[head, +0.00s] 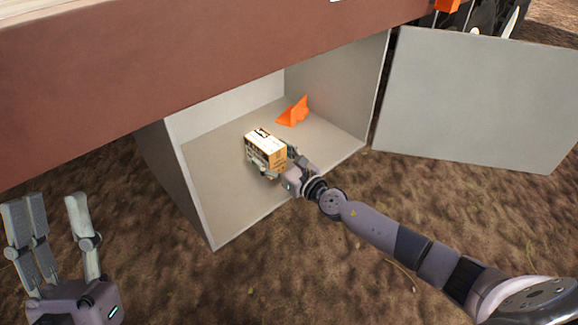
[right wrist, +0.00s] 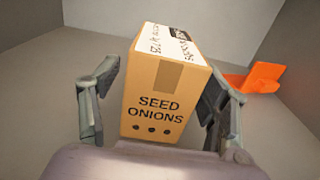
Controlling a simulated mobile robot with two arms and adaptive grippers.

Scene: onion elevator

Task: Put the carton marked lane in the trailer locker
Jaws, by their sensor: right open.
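A small tan carton (head: 265,148) with a white printed label on top stands inside the open grey locker (head: 215,205) under the trailer. In the right wrist view the carton (right wrist: 158,100) reads "SEED ONIONS" on its near side; the top label's words are hard to read. My right gripper (head: 270,165) reaches into the locker, its fingers on both sides of the carton. In the right wrist view its fingers (right wrist: 160,115) are open, with a visible gap at the left. My left gripper (head: 62,225) is open and empty at the lower left, outside the locker.
An orange wedge-shaped piece (head: 293,111) lies on the locker floor behind the carton. The locker door (head: 475,100) stands open to the right. The trailer's brown side beam (head: 150,70) runs above the opening. Bare brown ground lies in front.

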